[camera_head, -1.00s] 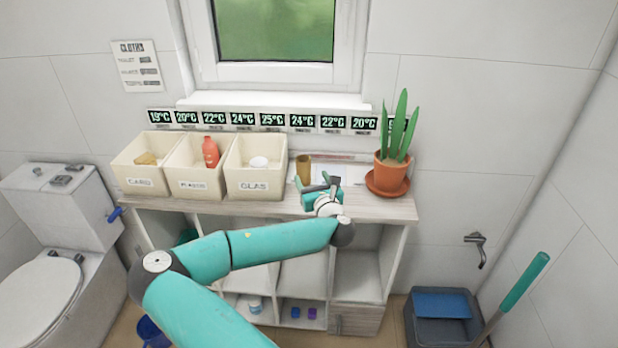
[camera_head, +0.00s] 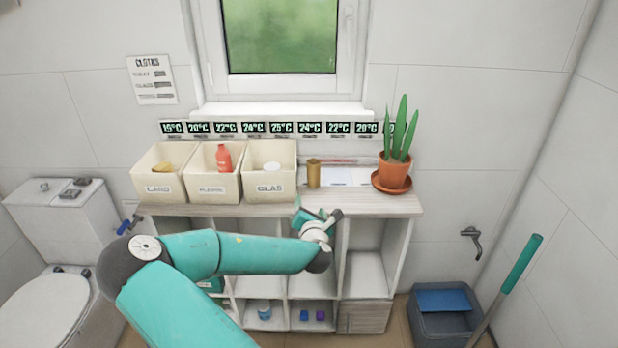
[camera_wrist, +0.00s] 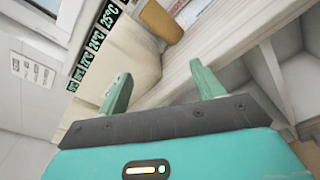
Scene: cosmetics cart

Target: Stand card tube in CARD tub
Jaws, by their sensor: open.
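The card tube (camera_head: 313,173) is a brown cylinder standing upright on the cart top, just right of the GLAS tub. It also shows in the wrist view (camera_wrist: 160,20), near the top and beyond the fingers. The CARD tub (camera_head: 160,189) is the leftmost cream tub, with a yellowish item inside. My gripper (camera_head: 318,214) is in front of the cart's front edge, below and in front of the tube, apart from it. In the wrist view its two green fingers (camera_wrist: 160,88) are spread wide with nothing between them.
The middle tub (camera_head: 212,190) holds a red bottle (camera_head: 223,158). The GLAS tub (camera_head: 270,188) holds a white item. A potted plant (camera_head: 394,172) stands at the right end of the cart top (camera_head: 365,205). White papers (camera_head: 345,176) lie between tube and plant.

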